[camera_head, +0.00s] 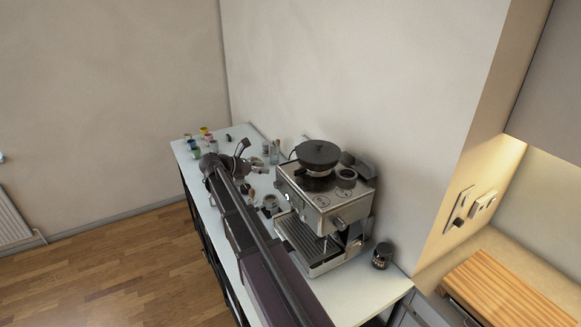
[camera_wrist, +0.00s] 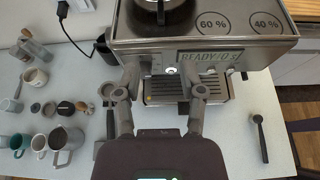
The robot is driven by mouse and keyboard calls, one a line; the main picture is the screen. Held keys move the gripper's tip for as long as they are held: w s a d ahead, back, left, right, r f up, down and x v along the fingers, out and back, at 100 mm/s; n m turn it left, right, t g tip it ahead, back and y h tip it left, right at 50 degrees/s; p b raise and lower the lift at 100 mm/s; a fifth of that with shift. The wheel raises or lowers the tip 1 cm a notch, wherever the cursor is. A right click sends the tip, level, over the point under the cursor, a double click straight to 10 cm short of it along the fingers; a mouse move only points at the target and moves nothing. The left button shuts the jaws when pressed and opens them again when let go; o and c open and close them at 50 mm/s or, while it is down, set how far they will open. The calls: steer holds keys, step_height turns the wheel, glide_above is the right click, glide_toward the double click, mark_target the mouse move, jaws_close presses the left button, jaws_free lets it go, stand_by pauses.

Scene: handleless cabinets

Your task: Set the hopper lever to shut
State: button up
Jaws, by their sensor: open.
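A steel espresso machine (camera_head: 325,200) stands on the white table. A round hopper with a dark lid (camera_head: 318,153) sits on its top. In the wrist view the machine (camera_wrist: 205,50) faces me, and the hopper's lower part (camera_wrist: 158,8) is cut off by the top edge. I cannot make out the hopper lever or its setting in either view. My gripper (camera_wrist: 161,84) is open and empty, its two fingers in front of the machine's lower front and drip tray. In the head view my gripper (camera_head: 241,150) is small, left of the machine.
Steel jugs (camera_wrist: 65,143) and cups (camera_wrist: 37,76) stand left of the machine. A black-handled tool (camera_wrist: 259,135) lies to the right. A dark jar (camera_head: 382,255) stands near the table's right end. A wooden board (camera_head: 520,290) lies on the neighbouring counter. A wall is close behind the machine.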

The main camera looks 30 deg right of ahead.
steer(key=shift+f, duration=0.1)
steer(key=b, duration=0.5)
glide_toward(297, 170)
steer(key=x, duration=0.8)
jaws_close()
